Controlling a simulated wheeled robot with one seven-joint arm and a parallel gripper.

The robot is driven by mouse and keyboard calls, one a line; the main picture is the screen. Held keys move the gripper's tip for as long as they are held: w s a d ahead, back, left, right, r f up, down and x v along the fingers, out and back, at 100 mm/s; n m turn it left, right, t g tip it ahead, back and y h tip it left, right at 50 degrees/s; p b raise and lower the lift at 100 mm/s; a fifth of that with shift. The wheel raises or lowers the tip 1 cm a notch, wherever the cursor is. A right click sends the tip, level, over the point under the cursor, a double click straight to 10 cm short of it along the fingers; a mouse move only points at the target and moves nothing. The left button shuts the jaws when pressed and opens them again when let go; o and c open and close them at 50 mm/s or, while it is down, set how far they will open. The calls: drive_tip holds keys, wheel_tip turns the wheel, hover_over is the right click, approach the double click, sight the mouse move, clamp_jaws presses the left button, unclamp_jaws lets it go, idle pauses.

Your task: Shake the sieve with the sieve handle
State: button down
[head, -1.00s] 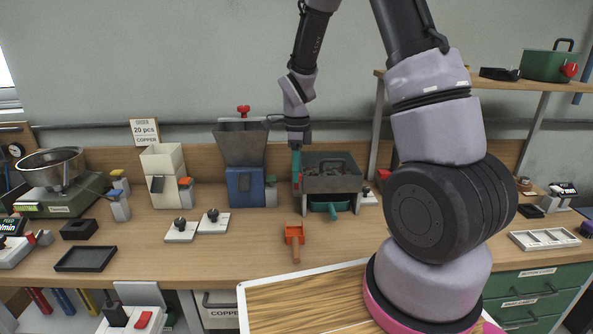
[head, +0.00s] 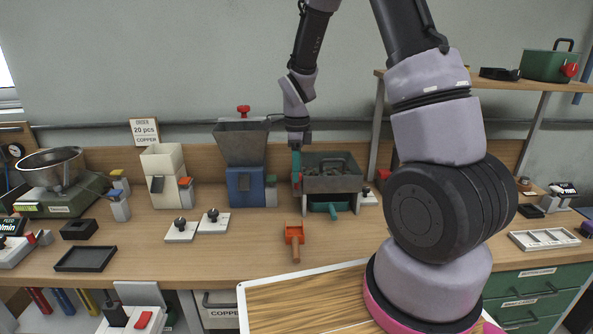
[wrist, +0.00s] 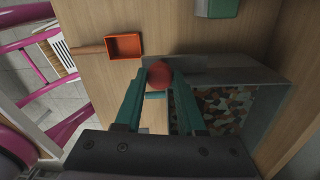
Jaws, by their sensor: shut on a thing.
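The grey sieve (head: 345,184) stands on the workbench at the middle right, with dark pieces inside it. In the wrist view its box (wrist: 262,88) is at the right, and brown, grey and greenish pieces lie in it. The red sieve handle (wrist: 159,75) is a rounded knob at the sieve's left side. My gripper (head: 297,177) points down at the sieve's left edge. In the wrist view my gripper (wrist: 158,82) has its teal fingers on both sides of the red handle and is shut on it. The fingers hide part of the handle.
An orange scoop (head: 294,236) lies in front of the sieve. A blue machine with a grey hopper (head: 241,145) stands close to the left. A green tray (head: 328,206) sits under the sieve. The bench front between the scoop and the black tray (head: 86,259) is clear.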

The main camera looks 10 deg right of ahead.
drive_tip(key=w, duration=0.3)
drive_tip(key=w+d, duration=0.1)
drive_tip(key=w, duration=0.2)
drive_tip(key=shift+w+d, duration=0.1)
drive_tip(key=shift+d, duration=0.05)
drive_tip(key=c, duration=0.5)
unclamp_jaws()
wheel_tip(320, 180, up, 11)
drive_tip(key=shift+w, duration=0.2)
drive_tip(key=shift+d, duration=0.1)
